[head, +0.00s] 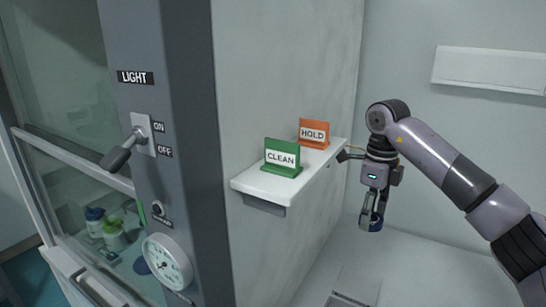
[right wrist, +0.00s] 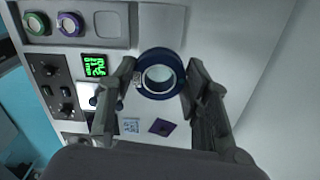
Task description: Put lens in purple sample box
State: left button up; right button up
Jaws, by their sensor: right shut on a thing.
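My right gripper (head: 372,216) hangs pointing down at the right of the head view, beyond the small white shelf. It is shut on a lens (right wrist: 161,73) with a thick dark blue ring and clear glass; the lens shows between the fingers in the right wrist view. A bit of its blue ring shows at the fingertips in the head view (head: 375,226). A round item with a purple rim (right wrist: 69,24) sits in a grey tray at top left of the wrist view; I cannot tell if it is the purple sample box. My left gripper is out of view.
The white shelf (head: 252,184) bears a green CLEAN sign (head: 282,157) and an orange HOLD sign (head: 313,133). A green-rimmed round item (right wrist: 37,22), a lit green display (right wrist: 95,65), a knob panel and a purple diamond mark (right wrist: 162,127) lie below the wrist.

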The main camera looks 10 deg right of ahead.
jog(key=shift+s+a+f+n, duration=1.6)
jog(key=shift+s+f+n, duration=0.7)
jog(key=shift+s+n, duration=1.85)
jog(key=shift+s+a+f+n, duration=1.95)
jog(key=shift+s+n, duration=1.4)
jog(key=shift+n, duration=1.55)
jog(key=shift+s+a+f+n, duration=1.3)
jog(key=shift+s+f+n, duration=1.3)
jog(key=shift+s+n, duration=1.55)
jog(key=shift+w+n, duration=0.4)
